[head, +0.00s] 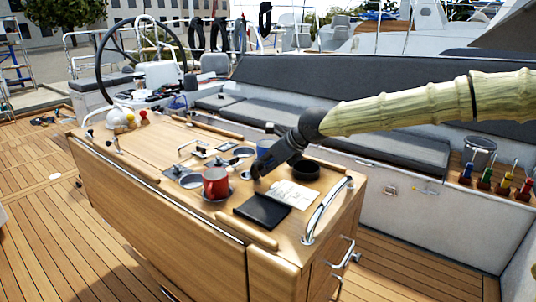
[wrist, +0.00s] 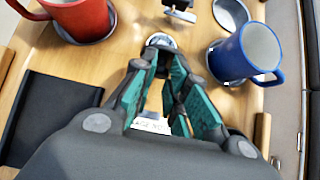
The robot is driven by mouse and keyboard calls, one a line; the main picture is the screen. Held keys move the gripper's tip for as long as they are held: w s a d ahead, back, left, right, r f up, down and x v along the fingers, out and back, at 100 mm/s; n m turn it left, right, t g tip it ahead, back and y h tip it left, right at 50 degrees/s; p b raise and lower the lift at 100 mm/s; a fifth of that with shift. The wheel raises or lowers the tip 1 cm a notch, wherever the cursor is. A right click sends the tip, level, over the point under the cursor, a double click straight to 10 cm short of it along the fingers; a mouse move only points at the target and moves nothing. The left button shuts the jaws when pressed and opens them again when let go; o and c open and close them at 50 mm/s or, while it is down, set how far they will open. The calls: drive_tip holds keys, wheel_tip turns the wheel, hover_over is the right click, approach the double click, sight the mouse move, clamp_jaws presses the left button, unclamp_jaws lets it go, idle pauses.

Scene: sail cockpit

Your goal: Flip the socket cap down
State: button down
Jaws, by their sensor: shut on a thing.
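My gripper (head: 262,165) reaches down from the right to the wooden cockpit table. In the wrist view its two teal-padded fingers (wrist: 162,65) close in around a small round metal piece, which looks like the socket cap (wrist: 160,40). It sits at the fingertips, low over the table top. Its lower part and the socket under it are hidden by the fingers, so I cannot tell the cap's exact tilt. In the head view my gripper covers most of it.
A red mug (head: 215,183) stands left of my gripper and a blue mug (wrist: 246,52) right of it in the wrist view. A steel rail (head: 325,210) edges the table.

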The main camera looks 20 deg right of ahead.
drive_tip(key=shift+w+a+r+g+h+p, duration=0.35)
drive_tip(key=shift+g+h+p, duration=0.3)
drive_tip(key=shift+p, duration=2.3)
drive_tip(key=shift+w+a+r+g+h+p, duration=0.25)
drive_tip(key=shift+w+g+h+p, duration=0.35)
drive_tip(key=shift+p, duration=2.35)
drive_tip(key=g+h+p, duration=0.1)
drive_tip(key=p, duration=0.2)
drive_tip(key=w+a+g+p, duration=0.1)
drive_tip(key=g+p, duration=0.1)
drive_tip(key=p, duration=0.2)
drive_tip(key=shift+w+a+h, duration=0.1)
drive_tip(key=shift+a+h, duration=0.05)
drive_tip(key=shift+h, duration=0.2)
drive_tip(key=p, duration=0.1)
drive_tip(key=w+g+h+p, duration=0.1)
drive_tip(key=shift+a+f+g+p, duration=0.15)
drive_tip(key=shift+a+g+p, duration=0.1)
drive_tip(key=shift+a+p, duration=0.1)
drive_tip(key=shift+w+a+f+g+h, duration=0.35)
drive_tip(key=shift+w+g+h, duration=0.1)
drive_tip(key=shift+g+h, duration=0.3)
drive_tip(key=shift+w+a+f+g+h, duration=0.35)
drive_tip(key=shift+g+h, duration=0.25)
drive_tip(key=shift+g, duration=0.25)
drive_tip(key=shift+w+a+f+g+h, duration=0.35)
drive_tip(key=shift+w+g+h, duration=0.15)
drive_tip(key=shift+g+h, duration=0.25)
